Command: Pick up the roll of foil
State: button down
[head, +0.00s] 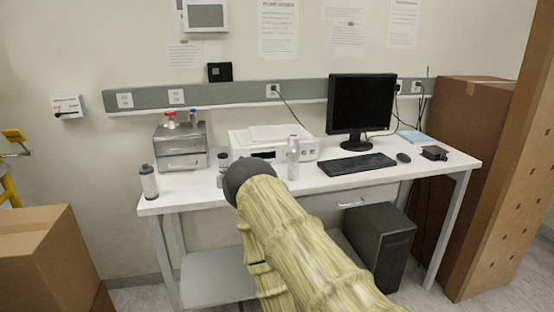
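I cannot pick out the roll of foil for certain. A pale grey upright cylinder (293,158) stands on the desk in front of the white printer-like machine, and it may be the roll. My arm, in a yellowish cover with a dark rounded end, reaches up from the bottom middle toward the desk's front edge. It hides part of the desk front. My gripper's fingers do not show, so I see nothing held.
The white desk (330,184) carries a grey-lidded bottle (148,182), a metal drawer box (181,147), a monitor (361,103) and a keyboard (357,164). A black computer case (380,248) stands below. Cardboard boxes flank the desk, including one at lower left (40,262).

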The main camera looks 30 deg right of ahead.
aim_at(293, 140)
jog(key=z, duration=0.5)
jog(key=k, duration=0.55)
jog(key=z, duration=0.8)
jog(key=i, duration=1)
jog(key=u, duration=0.7)
